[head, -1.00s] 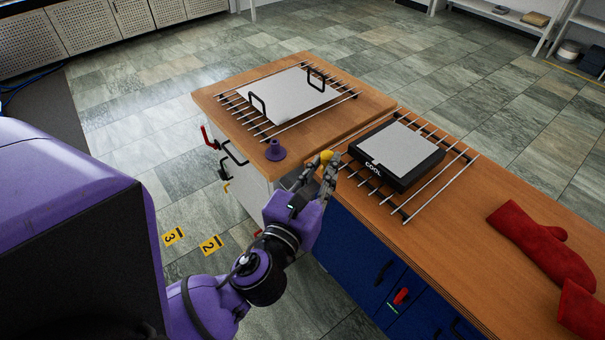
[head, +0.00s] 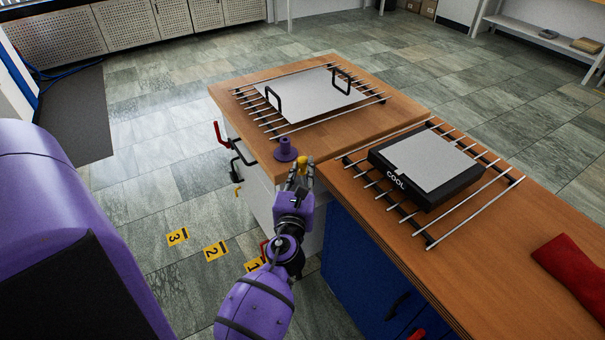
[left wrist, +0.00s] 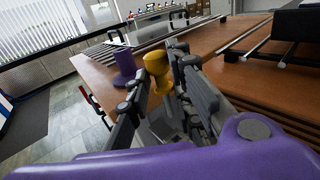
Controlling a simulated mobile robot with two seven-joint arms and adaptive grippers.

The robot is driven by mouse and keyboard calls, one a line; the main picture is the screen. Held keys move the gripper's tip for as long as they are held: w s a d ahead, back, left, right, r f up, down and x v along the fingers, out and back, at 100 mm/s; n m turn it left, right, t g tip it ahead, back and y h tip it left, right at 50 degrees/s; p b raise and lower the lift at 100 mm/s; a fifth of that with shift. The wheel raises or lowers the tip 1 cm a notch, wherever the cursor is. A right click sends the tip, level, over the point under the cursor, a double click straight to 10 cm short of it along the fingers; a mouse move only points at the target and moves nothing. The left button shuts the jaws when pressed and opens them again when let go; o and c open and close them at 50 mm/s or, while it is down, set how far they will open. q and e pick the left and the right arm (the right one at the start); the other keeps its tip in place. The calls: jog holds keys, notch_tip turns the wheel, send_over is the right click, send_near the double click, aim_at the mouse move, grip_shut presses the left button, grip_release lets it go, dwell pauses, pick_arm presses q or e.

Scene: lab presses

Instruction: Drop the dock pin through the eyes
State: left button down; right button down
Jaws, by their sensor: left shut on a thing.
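The yellow dock pin (head: 303,160) has a wide round head and a narrower body; it also shows in the left wrist view (left wrist: 157,64). My left gripper (head: 300,172) is shut on the pin, with the head sticking up above the fingers. It is at the front corner of the wooden-topped cart (head: 232,118), near the gap to the blue-fronted bench (head: 352,262). A purple flanged piece (head: 285,149) stands on the cart corner, just beyond and left of the pin. I cannot make out the eyes. My right gripper is not in view.
The cart top carries a rod rack with a metal plate (head: 318,96) with two black handles. The bench carries another rack with a black "COOL" block (head: 428,168). A red mitt (head: 575,268) lies at right. Red and black handles (head: 218,133) project from the cart's left side.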

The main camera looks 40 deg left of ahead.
aim_at(303, 183)
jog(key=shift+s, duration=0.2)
